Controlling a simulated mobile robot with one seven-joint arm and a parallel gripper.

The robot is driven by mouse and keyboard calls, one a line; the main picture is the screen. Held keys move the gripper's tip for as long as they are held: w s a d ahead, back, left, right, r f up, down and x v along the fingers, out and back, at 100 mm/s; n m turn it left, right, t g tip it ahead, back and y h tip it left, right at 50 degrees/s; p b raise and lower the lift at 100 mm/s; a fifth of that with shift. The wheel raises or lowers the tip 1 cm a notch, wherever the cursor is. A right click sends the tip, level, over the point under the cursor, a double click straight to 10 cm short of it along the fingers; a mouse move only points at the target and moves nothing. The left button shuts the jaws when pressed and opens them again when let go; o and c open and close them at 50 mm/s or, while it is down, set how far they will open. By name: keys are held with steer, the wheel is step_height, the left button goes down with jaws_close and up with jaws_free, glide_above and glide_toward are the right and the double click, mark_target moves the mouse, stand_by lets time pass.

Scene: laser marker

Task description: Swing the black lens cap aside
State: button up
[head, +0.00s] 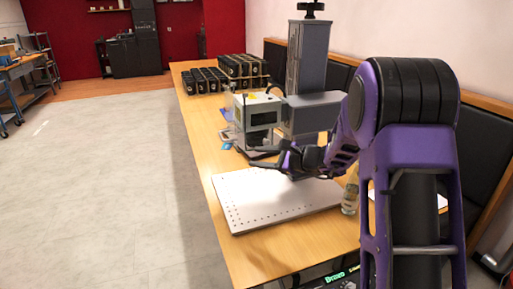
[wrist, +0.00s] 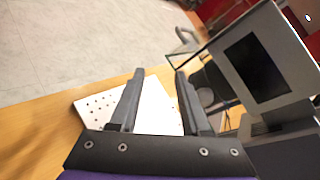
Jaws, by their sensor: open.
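The laser marker is a grey and white head with a dark window (head: 262,112) on a tall column (head: 308,55). Its head fills the right of the wrist view (wrist: 262,60). A dark round part that looks like the black lens cap (wrist: 212,80) shows beside my right finger, below the head; the finger partly hides it. In the head view I cannot tell the cap from my dark fingers. My gripper (wrist: 160,74) is open, its fingers apart and nothing between them. It reaches in under the head, above the far end of the perforated plate (head: 270,212).
The white plate lies on the wooden table (head: 205,140). A clear bottle (head: 350,197) stands at its right, close to my arm. Rows of black boxes (head: 232,70) stand at the table's far end. Open floor (head: 90,170) lies to the left.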

steer(key=d+f+m+t+h, duration=0.3)
steer(key=d+f+m+t, duration=0.4)
steer(key=m, duration=0.4)
steer(key=x, duration=0.5)
steer(key=r+x, duration=0.1)
steer(key=x, duration=1.1)
steer(key=shift+w+d+r, duration=0.15)
steer(key=shift+w+r, duration=0.05)
steer(key=shift+w, duration=0.05)
steer(key=shift+c, duration=0.3)
jaws_close()
